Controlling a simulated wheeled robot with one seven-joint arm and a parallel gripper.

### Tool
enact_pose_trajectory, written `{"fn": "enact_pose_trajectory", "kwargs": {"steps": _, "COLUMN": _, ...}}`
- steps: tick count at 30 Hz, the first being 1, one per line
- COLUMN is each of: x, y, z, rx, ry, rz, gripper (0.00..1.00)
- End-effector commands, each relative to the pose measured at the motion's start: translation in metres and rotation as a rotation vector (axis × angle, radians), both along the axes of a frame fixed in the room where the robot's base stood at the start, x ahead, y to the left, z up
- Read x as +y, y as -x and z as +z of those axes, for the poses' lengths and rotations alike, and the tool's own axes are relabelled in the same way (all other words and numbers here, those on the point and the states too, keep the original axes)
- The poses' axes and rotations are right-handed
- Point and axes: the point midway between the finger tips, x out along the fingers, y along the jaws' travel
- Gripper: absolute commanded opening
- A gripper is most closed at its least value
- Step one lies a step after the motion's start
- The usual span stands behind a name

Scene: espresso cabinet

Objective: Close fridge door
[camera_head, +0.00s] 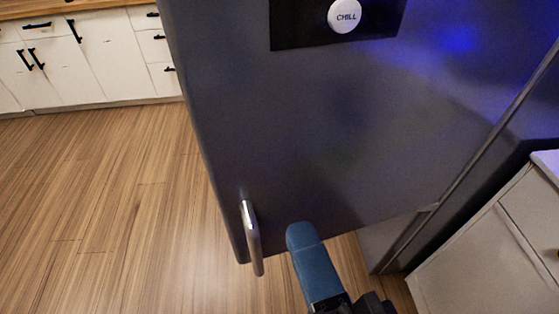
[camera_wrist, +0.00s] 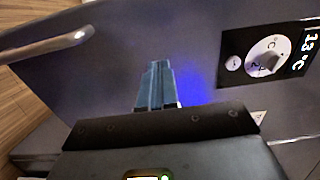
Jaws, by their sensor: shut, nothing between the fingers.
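The fridge door (camera_head: 320,130) is a large dark grey metal panel that fills the middle of the head view. It stands swung out from the fridge body (camera_head: 500,150) at the right. Its silver bar handle (camera_head: 252,238) is near the lower left edge; it also shows at the upper left of the wrist view (camera_wrist: 48,46). My gripper (camera_head: 298,232) has blue fingers, shut and empty, in front of the door's lower part, right of the handle. In the wrist view the fingers (camera_wrist: 156,68) point at the door's face. I cannot tell whether they touch it.
A black panel with a round "CHILL" knob (camera_head: 345,16) is on the door; the wrist view shows a dial panel (camera_wrist: 270,58). White cabinets (camera_head: 95,60) stand at the back left, and another cabinet (camera_head: 490,250) at the lower right. The wooden floor (camera_head: 110,210) at left is clear.

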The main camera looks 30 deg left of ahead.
Motion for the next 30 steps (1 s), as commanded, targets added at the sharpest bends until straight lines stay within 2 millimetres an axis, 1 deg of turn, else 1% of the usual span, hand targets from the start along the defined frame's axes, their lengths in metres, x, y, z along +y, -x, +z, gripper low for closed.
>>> {"fn": "enact_pose_trajectory", "kwargs": {"steps": 1, "x": 0.004, "y": -0.004, "z": -0.003, "rx": -0.004, "ry": -0.003, "rz": 0.001, "gripper": 0.00}}
{"fn": "enact_pose_trajectory", "kwargs": {"steps": 6, "x": 0.017, "y": -0.018, "z": -0.005, "rx": -0.004, "ry": -0.003, "rz": 0.000, "gripper": 0.00}}
{"fn": "enact_pose_trajectory", "kwargs": {"steps": 11, "x": 0.028, "y": -0.030, "z": -0.002, "rx": -0.004, "ry": -0.003, "rz": -0.001, "gripper": 0.00}}
{"fn": "enact_pose_trajectory", "kwargs": {"steps": 17, "x": 0.054, "y": -0.057, "z": 0.003, "rx": -0.001, "ry": 0.000, "rz": -0.001, "gripper": 0.00}}
{"fn": "enact_pose_trajectory", "kwargs": {"steps": 21, "x": 0.070, "y": -0.074, "z": 0.003, "rx": -0.001, "ry": 0.001, "rz": -0.001, "gripper": 0.00}}
{"fn": "enact_pose_trajectory", "kwargs": {"steps": 25, "x": 0.079, "y": -0.086, "z": 0.002, "rx": -0.001, "ry": 0.001, "rz": -0.001, "gripper": 0.00}}
{"fn": "enact_pose_trajectory", "kwargs": {"steps": 30, "x": 0.085, "y": -0.092, "z": 0.000, "rx": -0.001, "ry": 0.001, "rz": -0.001, "gripper": 0.00}}
